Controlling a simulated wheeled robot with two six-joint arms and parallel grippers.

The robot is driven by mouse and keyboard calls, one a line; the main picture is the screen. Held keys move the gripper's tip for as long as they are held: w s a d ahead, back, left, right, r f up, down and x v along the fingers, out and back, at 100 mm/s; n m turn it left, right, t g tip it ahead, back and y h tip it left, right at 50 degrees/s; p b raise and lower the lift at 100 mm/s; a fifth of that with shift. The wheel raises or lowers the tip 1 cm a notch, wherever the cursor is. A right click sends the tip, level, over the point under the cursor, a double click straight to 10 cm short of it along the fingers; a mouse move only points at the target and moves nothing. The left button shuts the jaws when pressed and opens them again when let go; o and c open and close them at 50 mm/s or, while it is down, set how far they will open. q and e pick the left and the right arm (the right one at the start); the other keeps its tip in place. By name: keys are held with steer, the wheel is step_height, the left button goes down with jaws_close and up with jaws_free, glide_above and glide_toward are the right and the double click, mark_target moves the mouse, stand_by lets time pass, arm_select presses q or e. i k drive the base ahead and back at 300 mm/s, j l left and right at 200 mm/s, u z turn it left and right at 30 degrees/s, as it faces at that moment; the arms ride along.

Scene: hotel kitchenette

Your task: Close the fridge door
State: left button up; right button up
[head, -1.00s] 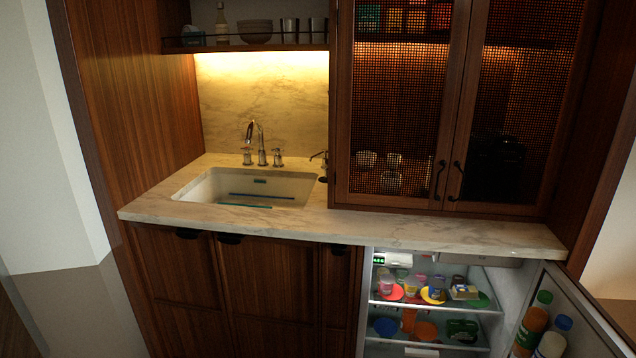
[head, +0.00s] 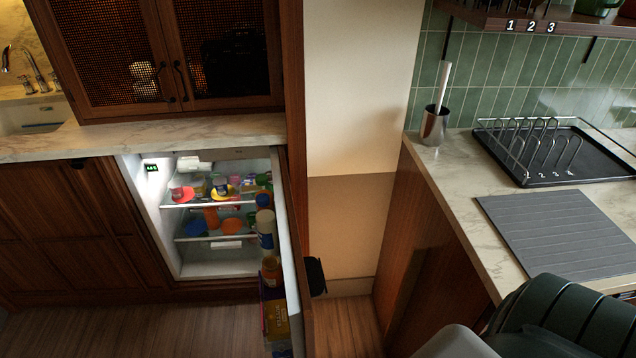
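The fridge (head: 150,205) stands open under the marble counter at the left. Its door (head: 296,265) is swung out toward me on the right side of the opening, seen nearly edge-on. Bottles and boxes stand in the racks on the door's inner side. A black handle (head: 315,276) sticks out from the door's outer side, to the right. Inside the fridge, colourful food items stand on shelves (head: 218,237). The lower end of the door is cut off by the picture's edge. Neither of my grippers is in view.
Wooden floor (head: 130,325) lies clear before the fridge. Right of the door is a narrow gap, then another counter (head: 435,180) with a dish rack (head: 550,160), a grey mat (head: 560,235) and a metal holder (head: 434,126). A dark ribbed shape (head: 570,315) fills the lower right corner; I cannot tell what it is.

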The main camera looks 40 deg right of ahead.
mark_target(304, 280)
steer(key=k+l, duration=0.15)
steer(key=l, duration=0.25)
steer(key=k+l, duration=0.2)
steer(key=l, duration=0.2)
steer(key=k+l, duration=0.15)
steer(key=l, duration=0.25)
steer(key=k+l, duration=0.2)
steer(key=l, duration=0.15)
